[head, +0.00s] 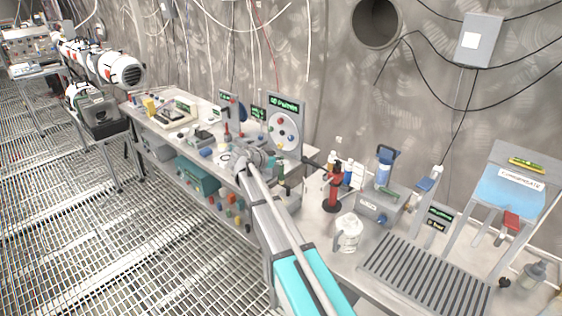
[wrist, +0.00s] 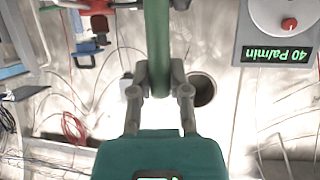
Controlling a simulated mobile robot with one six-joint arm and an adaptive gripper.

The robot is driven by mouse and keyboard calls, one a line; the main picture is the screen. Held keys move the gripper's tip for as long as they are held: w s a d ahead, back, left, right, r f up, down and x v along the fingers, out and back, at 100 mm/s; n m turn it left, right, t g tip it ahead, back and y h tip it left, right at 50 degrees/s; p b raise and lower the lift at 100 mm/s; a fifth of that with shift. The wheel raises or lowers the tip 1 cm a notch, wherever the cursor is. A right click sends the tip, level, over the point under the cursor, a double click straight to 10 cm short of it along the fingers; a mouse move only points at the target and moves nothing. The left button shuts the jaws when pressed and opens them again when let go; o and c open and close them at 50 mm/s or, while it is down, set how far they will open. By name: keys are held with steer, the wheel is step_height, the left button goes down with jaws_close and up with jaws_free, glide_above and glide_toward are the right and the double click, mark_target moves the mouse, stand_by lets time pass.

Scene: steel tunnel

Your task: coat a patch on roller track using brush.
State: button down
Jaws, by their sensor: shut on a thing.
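My gripper (wrist: 157,82) is shut on a green upright handle (wrist: 157,35) that runs out of the top of the wrist view. No bristles show, so I cannot confirm that it is the brush. In the head view my gripper (head: 256,158) is over the middle of the bench, in front of the dial panel, and what it holds is unclear there. A grey ribbed plate with parallel bars (head: 425,272), which looks like the roller track, lies on the bench at the lower right, well apart from my gripper. I cannot make out a patch on it.
A dial panel (head: 284,124) stands behind my gripper. A red stand (head: 333,190), a white jug (head: 347,233) and a grey box (head: 380,204) stand between my gripper and the ribbed plate. A sloped blue rack (head: 510,188) is at the right. The grated floor (head: 150,245) is clear.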

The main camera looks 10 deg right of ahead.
steer(key=shift+r+p, duration=0.7)
steer(key=shift+r, duration=0.3)
